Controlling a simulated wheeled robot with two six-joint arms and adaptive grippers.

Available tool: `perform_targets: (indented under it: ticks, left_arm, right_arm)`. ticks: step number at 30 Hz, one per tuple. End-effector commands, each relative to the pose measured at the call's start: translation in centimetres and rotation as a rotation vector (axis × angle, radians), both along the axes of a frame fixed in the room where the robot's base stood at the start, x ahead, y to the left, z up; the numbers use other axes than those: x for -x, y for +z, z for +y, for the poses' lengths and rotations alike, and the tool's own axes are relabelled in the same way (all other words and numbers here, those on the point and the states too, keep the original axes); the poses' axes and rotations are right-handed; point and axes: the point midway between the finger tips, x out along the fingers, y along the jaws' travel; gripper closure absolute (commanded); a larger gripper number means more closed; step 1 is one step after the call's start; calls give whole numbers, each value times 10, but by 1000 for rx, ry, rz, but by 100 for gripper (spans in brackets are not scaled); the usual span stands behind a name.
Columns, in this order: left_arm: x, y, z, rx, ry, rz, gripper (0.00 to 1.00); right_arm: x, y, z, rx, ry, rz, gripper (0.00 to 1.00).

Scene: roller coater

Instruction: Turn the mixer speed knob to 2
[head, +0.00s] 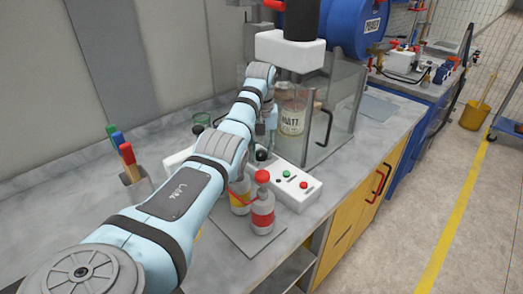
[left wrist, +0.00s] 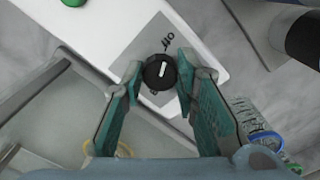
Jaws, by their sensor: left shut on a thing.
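The mixer speed knob (left wrist: 160,73) is round and black with a white pointer line. It sits on a grey label plate on the white control box (left wrist: 202,30), with part of the word "OFF" showing beside it. In the left wrist view, my left gripper (left wrist: 159,70) has one green-padded fingertip on each side of the knob and is shut on it. In the head view, the control box (head: 311,190) shows green and red buttons, and my left arm hides part of the box and most of the gripper. My right gripper is not in view.
A glass enclosure (head: 343,110) with a labelled container (head: 291,118) stands behind the box. A red-capped bottle (head: 263,210) and a yellow one stand on a grey mat in front. Bare bench lies at front left.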

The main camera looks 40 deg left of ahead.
Motion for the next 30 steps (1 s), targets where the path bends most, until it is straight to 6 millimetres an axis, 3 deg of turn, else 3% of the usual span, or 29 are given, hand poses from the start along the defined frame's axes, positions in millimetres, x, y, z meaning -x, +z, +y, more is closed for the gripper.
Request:
perform_targets:
  ticks: [8,14,21,30]
  left_arm:
    - [0,3,0,-3,-43,0,100]
    - [0,6,0,-1,-147,1,100]
    - [0,7,0,-1,-348,1,100]
    - [-1,4,0,-1,-633,0,100]
  right_arm:
    - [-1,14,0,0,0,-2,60]
    - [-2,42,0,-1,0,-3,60]
    - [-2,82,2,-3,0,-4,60]
    - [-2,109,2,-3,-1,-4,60]
